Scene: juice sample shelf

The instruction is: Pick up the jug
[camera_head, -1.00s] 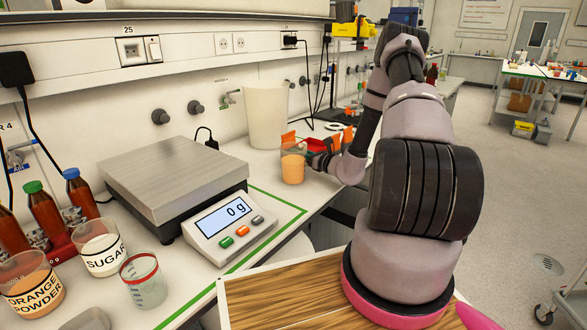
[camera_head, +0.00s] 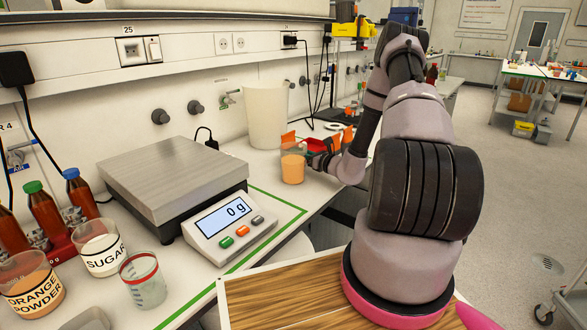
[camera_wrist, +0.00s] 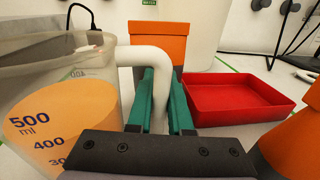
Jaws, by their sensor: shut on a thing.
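The jug (camera_head: 292,169) is a clear measuring jug part filled with orange liquid, upright at the far end of the white bench. In the wrist view the jug (camera_wrist: 62,125) fills the left side, with "500 ml" and "400" marks and a white handle (camera_wrist: 148,56) reaching right. My gripper (camera_wrist: 161,88) has its green fingers shut on the handle, one on each side. In the head view my gripper (camera_head: 318,162) is small and partly hidden by my arm. I cannot tell whether the jug's base touches the bench.
A red tray (camera_wrist: 238,98) lies right of the handle, and an orange object (camera_wrist: 158,44) stands behind it. A large whitish container (camera_head: 267,115) stands behind the jug. A scale reading 0 g (camera_head: 222,216), sugar beaker (camera_head: 101,254) and orange powder beaker (camera_head: 31,286) are nearer.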

